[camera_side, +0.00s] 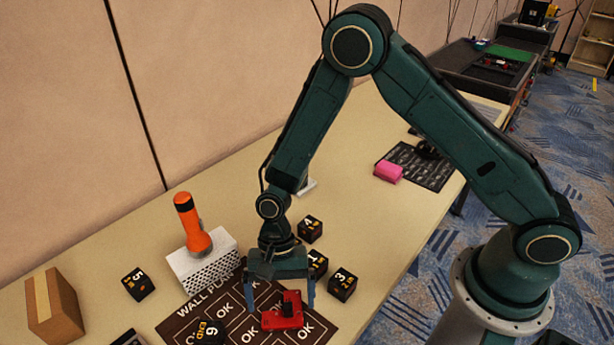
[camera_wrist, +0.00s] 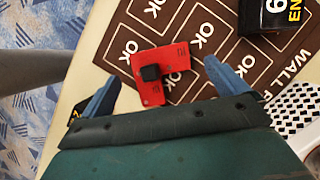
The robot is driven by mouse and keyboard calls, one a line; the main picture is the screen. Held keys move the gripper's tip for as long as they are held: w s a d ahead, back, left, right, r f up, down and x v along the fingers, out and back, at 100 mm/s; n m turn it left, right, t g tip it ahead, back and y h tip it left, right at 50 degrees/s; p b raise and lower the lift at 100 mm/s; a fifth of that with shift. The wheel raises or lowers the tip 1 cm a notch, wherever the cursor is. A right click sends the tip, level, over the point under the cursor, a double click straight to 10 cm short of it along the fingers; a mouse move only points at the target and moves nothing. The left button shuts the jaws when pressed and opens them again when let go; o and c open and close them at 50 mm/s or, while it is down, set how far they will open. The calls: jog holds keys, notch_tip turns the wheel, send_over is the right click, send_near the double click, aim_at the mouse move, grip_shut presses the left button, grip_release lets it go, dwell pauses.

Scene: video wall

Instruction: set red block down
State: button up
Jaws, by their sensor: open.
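The red block (camera_side: 283,317), a flat red piece with a black knob on top, lies on the brown mat with white OK squares (camera_side: 222,303). In the wrist view the red block (camera_wrist: 178,60) lies between and just beyond the fingertips, with the mat (camera_wrist: 112,50) under it. My gripper (camera_side: 280,300) is open, its two blue fingers apart on either side of the block. In the wrist view my gripper (camera_wrist: 162,72) shows a gap between each finger and the block.
Black numbered cubes stand around the mat: one (camera_side: 343,284) to the right, one (camera_side: 309,229) behind, one (camera_side: 138,284) to the left. An orange flashlight (camera_side: 192,225) stands on a white perforated box (camera_side: 190,266). A cardboard box (camera_side: 54,305) is far left.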

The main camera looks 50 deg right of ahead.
jog(key=v, duration=0.9)
jog(key=shift+r, duration=0.2)
jog(key=shift+d+r, duration=0.1)
jog(key=s+d+r+n+t+h, duration=0.1)
jog(key=s+d+r+n+t, duration=0.1)
jog(key=d+r, duration=0.5)
jog(key=s+d+r+n+t, duration=0.2)
jog(key=d+r+n+t, duration=0.1)
jog(key=r, duration=0.8)
jog(key=s+d+r+n+t+h, duration=0.1)
jog(key=s+d+r+n+t, duration=0.1)
jog(key=s, duration=0.4)
jog(key=s+d+r+n+t+h, duration=0.1)
jog(key=s+d+r+n, duration=0.1)
jog(key=s+d+r, duration=0.2)
jog(key=shift+s+d+r+t, duration=0.4)
jog(key=shift+s+d, duration=1.1)
jog(key=shift+s, duration=0.25)
